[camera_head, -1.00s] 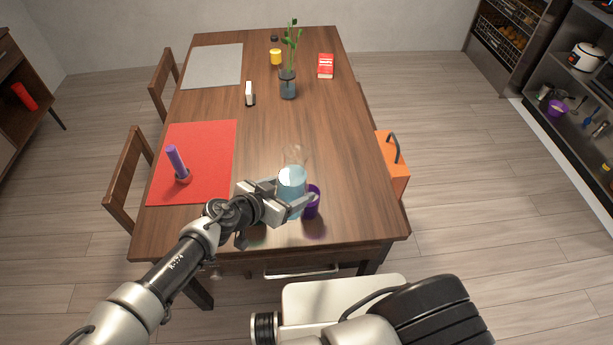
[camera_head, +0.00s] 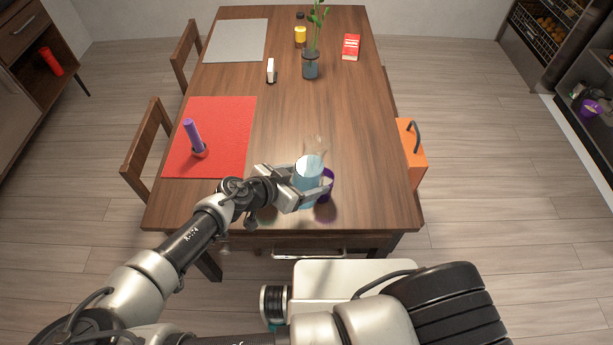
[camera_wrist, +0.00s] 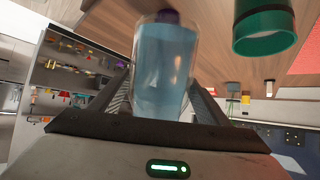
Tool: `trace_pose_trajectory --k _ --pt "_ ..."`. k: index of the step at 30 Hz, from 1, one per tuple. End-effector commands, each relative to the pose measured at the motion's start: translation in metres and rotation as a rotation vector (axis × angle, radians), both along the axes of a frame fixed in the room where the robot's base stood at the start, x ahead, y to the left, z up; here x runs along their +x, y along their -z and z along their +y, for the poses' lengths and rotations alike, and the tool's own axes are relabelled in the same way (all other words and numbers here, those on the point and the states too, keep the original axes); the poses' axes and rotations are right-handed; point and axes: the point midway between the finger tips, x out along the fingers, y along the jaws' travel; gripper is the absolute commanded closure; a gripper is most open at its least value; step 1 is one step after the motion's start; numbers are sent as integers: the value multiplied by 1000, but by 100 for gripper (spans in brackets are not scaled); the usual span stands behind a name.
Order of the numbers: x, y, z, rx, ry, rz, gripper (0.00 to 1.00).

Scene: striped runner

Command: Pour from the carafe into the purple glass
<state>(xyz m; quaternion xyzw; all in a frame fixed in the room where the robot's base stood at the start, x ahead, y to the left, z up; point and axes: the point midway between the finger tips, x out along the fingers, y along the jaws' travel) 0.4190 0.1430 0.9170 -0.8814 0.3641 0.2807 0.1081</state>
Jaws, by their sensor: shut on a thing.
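A clear glass carafe (camera_head: 308,184) of pale blue liquid is in my gripper (camera_head: 306,193) near the table's front edge. In the wrist view the carafe (camera_wrist: 165,68) fills the space between the two fingers. It looks roughly upright in the head view; a slight tilt I cannot rule out. The purple glass (camera_head: 328,186) stands just right of the carafe, partly hidden behind it and the finger. A small purple patch shows past the carafe in the wrist view (camera_wrist: 168,16). No stream of liquid is visible.
A plant in a vase (camera_head: 310,68), a white item (camera_head: 270,70), a yellow can (camera_head: 300,35) and a red box (camera_head: 351,46) stand farther back. A green cylinder (camera_wrist: 265,32) shows in the wrist view.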

Motion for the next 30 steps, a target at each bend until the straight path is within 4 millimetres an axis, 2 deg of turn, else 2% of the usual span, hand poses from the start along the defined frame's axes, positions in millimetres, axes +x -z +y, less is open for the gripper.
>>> trace_pose_trajectory --k 30 --pt "-6 41 6 56 1 57 83"
